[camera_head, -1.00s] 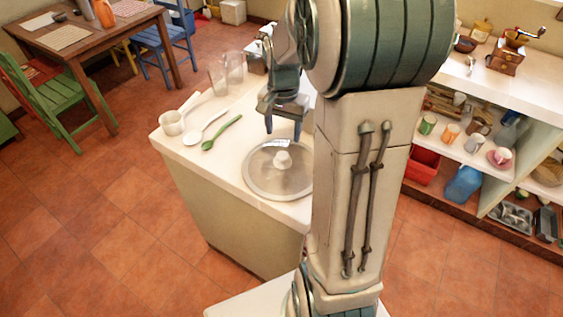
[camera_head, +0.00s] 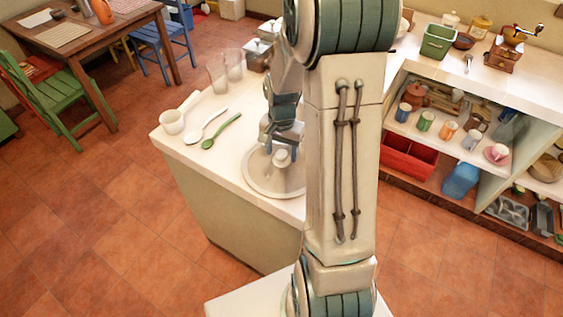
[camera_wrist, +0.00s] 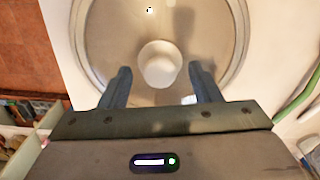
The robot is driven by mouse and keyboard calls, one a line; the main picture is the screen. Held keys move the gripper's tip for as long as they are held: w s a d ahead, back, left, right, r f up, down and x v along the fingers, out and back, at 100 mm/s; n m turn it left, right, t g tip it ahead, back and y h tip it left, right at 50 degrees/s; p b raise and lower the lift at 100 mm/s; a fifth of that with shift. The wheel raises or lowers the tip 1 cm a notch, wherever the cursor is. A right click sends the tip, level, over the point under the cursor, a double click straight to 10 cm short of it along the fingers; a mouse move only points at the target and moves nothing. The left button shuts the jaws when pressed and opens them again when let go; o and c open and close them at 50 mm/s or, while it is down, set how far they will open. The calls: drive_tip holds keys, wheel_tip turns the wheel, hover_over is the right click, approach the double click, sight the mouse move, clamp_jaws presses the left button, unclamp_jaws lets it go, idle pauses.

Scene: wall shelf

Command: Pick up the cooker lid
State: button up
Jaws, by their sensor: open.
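The cooker lid (camera_head: 262,183) is a round, shiny disc with a pale raised knob (camera_head: 282,158) at its middle. It lies flat on the white counter. My arm hides its right edge in the head view. In the wrist view the lid (camera_wrist: 108,40) fills the upper middle, and its white knob (camera_wrist: 160,62) appears between my two fingers. My gripper (camera_head: 281,149) is open and points down over the lid. It also shows in the wrist view (camera_wrist: 160,72), with a gap on both sides of the knob. I cannot tell its exact height above the lid.
On the counter (camera_head: 240,118), a white cup (camera_head: 172,122), a white spoon (camera_head: 206,127) and a green spoon (camera_head: 222,131) lie left of the lid. Clear glasses (camera_head: 226,70) stand behind. A stocked shelf (camera_head: 452,120) is at right.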

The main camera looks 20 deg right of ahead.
clamp_jaws()
drive_tip(key=shift+r, duration=0.1)
